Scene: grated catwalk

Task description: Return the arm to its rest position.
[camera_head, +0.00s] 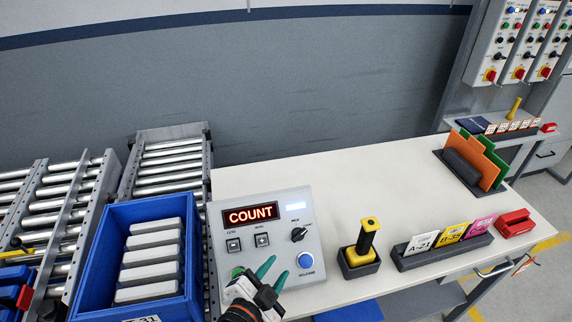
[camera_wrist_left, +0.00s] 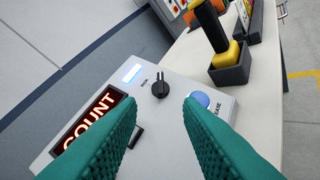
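My left gripper (camera_head: 275,269) is at the bottom centre of the head view, over the lower part of the grey control panel (camera_head: 216,263). Its two green fingers are apart with nothing between them; they also show spread in the left wrist view (camera_wrist_left: 160,106). The panel has a lit red COUNT display (camera_head: 250,214), a black knob (camera_head: 298,234) and a blue release button (camera_head: 305,260). The blue button (camera_wrist_left: 200,100) is partly behind a finger in the wrist view. No contact with the panel can be made out. My right gripper is not in view.
A blue crate (camera_head: 103,232) of pale bars stands left, by roller conveyors (camera_head: 168,165). On the white table (camera_head: 340,190) are a yellow-black handled tool (camera_head: 367,240) in a holder, a card rack (camera_head: 440,253), a red block (camera_head: 514,224) and a folder stand (camera_head: 460,168). The table's middle is clear.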

